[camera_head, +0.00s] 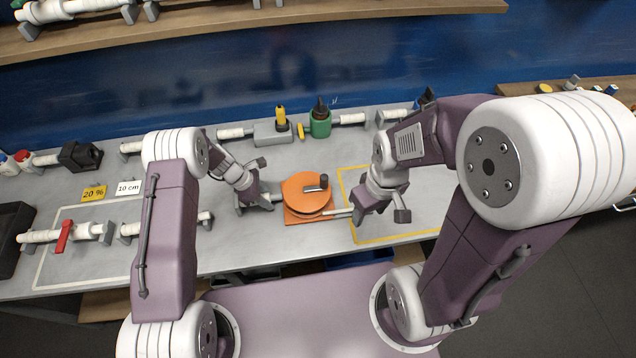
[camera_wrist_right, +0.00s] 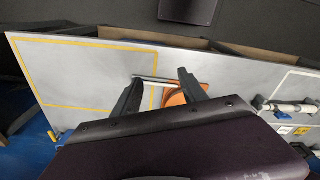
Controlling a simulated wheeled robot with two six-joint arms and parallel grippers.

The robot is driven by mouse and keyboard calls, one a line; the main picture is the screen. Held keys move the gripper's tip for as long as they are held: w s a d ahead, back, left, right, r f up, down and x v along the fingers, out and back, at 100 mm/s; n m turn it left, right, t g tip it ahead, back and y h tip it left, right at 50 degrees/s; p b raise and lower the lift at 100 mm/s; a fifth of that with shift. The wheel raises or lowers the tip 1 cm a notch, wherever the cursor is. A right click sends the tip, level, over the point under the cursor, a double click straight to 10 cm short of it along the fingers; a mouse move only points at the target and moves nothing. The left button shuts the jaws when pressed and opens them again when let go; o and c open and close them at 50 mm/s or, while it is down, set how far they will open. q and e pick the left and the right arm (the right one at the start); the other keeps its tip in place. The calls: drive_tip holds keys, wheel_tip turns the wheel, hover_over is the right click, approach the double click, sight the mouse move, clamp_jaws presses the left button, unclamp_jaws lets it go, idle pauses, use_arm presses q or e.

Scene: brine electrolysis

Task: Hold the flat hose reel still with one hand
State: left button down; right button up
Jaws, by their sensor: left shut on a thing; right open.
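The flat hose reel (camera_head: 303,190) is an orange disc with a dark crank knob, on an orange base on the grey bench. A short pale hose end (camera_head: 337,212) sticks out at its right. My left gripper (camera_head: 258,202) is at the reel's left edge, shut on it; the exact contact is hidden. My right gripper (camera_head: 381,213) is open just right of the reel, by the hose end. In the right wrist view its fingers (camera_wrist_right: 158,82) stand apart, with the pale hose end between them and part of the orange reel (camera_wrist_right: 180,98) beside one finger.
A yellow outlined area (camera_head: 400,238) lies under and right of my right gripper. Behind the reel stand a green holder (camera_head: 320,127) with a dark bottle and a grey block (camera_head: 272,132) with a yellow tool. Pipe pieces, a red-handled valve (camera_head: 64,236) and signs (camera_head: 94,193) lie left.

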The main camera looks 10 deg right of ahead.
drive_tip(key=w+r+n, duration=0.3)
drive_tip(key=w+n, duration=0.4)
drive_tip(key=n, duration=1)
hover_over(324, 177)
wheel_tip(324, 177, down, 5)
drive_tip(key=shift+g, duration=0.4)
wheel_tip(324, 177, down, 12)
drive_tip(key=shift+w, duration=0.1)
drive_tip(key=c, duration=1)
